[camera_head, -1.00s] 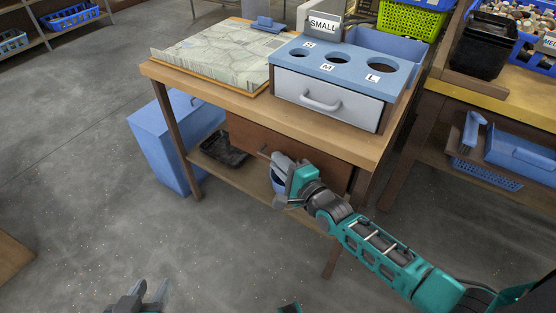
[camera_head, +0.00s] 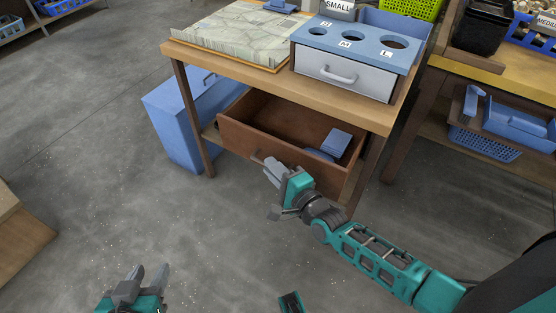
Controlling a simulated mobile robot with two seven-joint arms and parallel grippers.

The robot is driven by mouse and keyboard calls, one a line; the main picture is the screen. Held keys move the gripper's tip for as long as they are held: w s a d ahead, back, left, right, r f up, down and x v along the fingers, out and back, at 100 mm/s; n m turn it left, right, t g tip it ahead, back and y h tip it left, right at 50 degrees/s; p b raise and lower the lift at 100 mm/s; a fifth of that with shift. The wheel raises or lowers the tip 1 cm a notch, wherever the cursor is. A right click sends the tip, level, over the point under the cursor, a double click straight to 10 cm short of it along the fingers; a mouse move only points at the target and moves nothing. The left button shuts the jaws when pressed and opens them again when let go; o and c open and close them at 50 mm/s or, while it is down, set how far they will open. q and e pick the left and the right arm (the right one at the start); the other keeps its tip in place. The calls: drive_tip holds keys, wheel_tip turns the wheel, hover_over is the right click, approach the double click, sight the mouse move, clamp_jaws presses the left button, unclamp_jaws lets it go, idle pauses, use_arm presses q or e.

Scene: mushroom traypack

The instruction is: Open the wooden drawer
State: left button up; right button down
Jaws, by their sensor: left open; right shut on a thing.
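The wooden drawer (camera_head: 237,137) under the table is pulled well out. Its brown inside shows, with blue things (camera_head: 335,143) lying in its right part. My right gripper (camera_head: 268,169) is at the drawer's front, shut on the drawer handle (camera_head: 257,159); the fingers and wrist hide most of the handle. My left gripper (camera_head: 142,280) is open and empty, low at the bottom left over the floor, far from the drawer.
The wooden table (camera_head: 225,65) carries a blue sizing box (camera_head: 345,74) with a light drawer and a patterned board (camera_head: 240,35). A blue cabinet (camera_head: 180,130) stands at the left. Another table (camera_head: 490,80) is at the right. The floor in front is clear.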

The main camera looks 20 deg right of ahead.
drive_tip(key=s+a+p, duration=0.2)
drive_tip(key=s+a, duration=0.3)
drive_tip(key=a, duration=0.1)
drive_tip(key=shift+s+a, duration=0.2)
drive_tip(key=shift+a, duration=0.2)
drive_tip(key=c, duration=1.2)
unclamp_jaws()
drive_tip(key=p+v, duration=0.1)
drive_tip(key=v, duration=1.2)
drive_tip(key=shift+p, duration=0.35)
drive_tip(key=shift+w, duration=0.1)
